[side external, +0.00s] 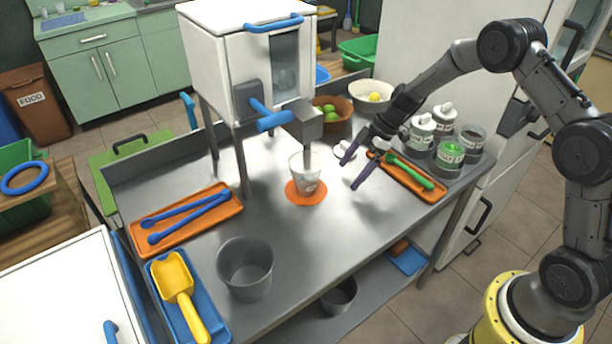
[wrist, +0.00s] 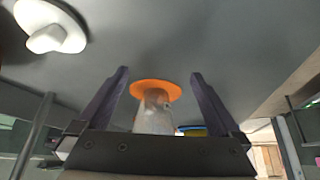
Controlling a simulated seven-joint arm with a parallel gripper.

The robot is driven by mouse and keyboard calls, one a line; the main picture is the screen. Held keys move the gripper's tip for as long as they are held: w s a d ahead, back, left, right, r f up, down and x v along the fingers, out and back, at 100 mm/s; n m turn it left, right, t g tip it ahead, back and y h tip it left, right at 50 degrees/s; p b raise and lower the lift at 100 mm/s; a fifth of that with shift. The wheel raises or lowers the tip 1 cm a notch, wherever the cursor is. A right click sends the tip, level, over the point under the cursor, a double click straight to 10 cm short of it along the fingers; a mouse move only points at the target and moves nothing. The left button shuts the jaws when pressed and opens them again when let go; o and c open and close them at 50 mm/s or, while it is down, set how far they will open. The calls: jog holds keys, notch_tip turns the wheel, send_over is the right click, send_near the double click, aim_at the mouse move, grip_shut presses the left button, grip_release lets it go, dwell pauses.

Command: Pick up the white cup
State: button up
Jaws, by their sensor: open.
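The white cup (side external: 305,183) stands upright on a round orange coaster (side external: 295,197), under the spout (side external: 307,152) of the press. The spout's lower end overlaps the cup's top in the side view. My gripper (side external: 350,174) is open and empty, to the right of the cup with a gap between. Its fingers point left towards it. In the wrist view the scene appears upside down. The cup (wrist: 155,113) and coaster (wrist: 157,89) lie between the two spread fingers (wrist: 159,73), beyond my gripper's body, which hides part of the cup.
The white press (side external: 240,62) stands behind the cup. A grey pot (side external: 245,270) stands front left. Bare metal table (side external: 330,230) lies in front of the cup.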

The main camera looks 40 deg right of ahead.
aim_at(306, 179)
jog(key=w+a, duration=0.1)
jog(key=a, duration=0.1)
jog(key=w+a, duration=0.1)
jog(key=a, duration=0.1)
jog(key=w+a, duration=0.1)
jog(key=a, duration=0.2)
jog(key=shift+a, duration=0.1)
jog(key=a, duration=0.1)
jog(key=w+a, duration=0.1)
jog(key=a, duration=0.2)
jog(key=shift+w+f, duration=0.3)
jog(key=shift+f, duration=0.2)
jog(key=shift+c, duration=0.3)
jog(key=c, duration=1)
